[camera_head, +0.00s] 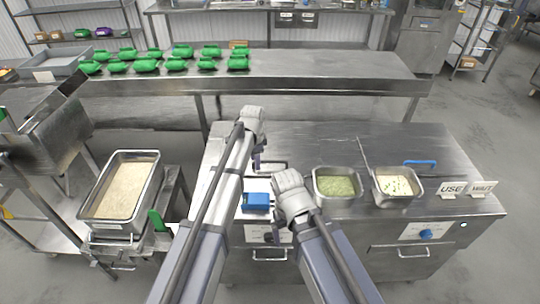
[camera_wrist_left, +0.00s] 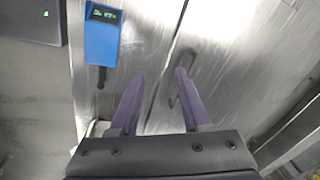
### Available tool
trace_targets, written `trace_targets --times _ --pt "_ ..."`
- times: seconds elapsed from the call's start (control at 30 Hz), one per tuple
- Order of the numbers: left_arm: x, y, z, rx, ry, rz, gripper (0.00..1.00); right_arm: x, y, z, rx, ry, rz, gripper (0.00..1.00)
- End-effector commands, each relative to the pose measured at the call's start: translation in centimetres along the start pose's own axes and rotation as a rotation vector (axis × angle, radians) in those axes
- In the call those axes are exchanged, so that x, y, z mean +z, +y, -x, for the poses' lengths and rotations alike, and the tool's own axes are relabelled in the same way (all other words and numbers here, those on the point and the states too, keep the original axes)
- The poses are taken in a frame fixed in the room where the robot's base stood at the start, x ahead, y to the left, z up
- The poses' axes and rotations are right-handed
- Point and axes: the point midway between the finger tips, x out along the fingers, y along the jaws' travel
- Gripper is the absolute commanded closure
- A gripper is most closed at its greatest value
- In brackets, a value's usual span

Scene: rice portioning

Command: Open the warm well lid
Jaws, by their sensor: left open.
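The warm well lid appears as a flat steel panel in the counter top, with a thin seam beside it in the left wrist view. A slim metal bar handle (camera_head: 272,162) stands on the steel top; it also shows in the left wrist view (camera_wrist_left: 187,90). My left gripper (camera_head: 258,163) is over the counter top beside this handle. Its two purple fingers (camera_wrist_left: 160,72) are apart and empty, and the handle lies near the right fingertip. The lid looks shut. My right wrist is over the counter's front, right of the blue device; its fingers are hidden.
A blue device (camera_head: 256,201) with a display sits on the counter between my arms. Two steel pans, one with green food (camera_head: 338,199) and one with pale food (camera_head: 397,187), are to the right. A rice pan (camera_head: 85,211) stands at left. Green items line the back table (camera_head: 310,67).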

Motion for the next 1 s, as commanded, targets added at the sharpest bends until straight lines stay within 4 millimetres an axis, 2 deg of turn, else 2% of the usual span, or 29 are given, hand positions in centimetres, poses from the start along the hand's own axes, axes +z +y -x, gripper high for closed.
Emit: trace_targets --times 0.03,0.1,0.27,0.67,1.0 --pt "-2.6 -2.1 -0.5 -0.007 0.004 -0.096 0.53 0.0 0.0 0.0 0.0 0.0 0.0 0.06" --pt "-4.7 -3.2 -0.8 -0.016 0.008 -0.21 0.53 0.0 0.0 -0.1 0.0 0.0 0.0 0.06" --pt "-7.2 -4.4 -1.0 -0.027 0.011 -0.354 0.53 0.0 0.0 -0.1 0.0 0.0 0.0 0.06" --pt "-7.4 -4.3 -1.9 -0.029 0.011 -0.38 0.53 -0.1 -0.1 -0.9 0.0 0.0 0.0 0.06" --pt "-7.4 -4.4 -5.7 -0.029 0.011 -0.379 0.53 -0.3 -0.4 -4.6 0.0 0.0 -0.002 0.06"
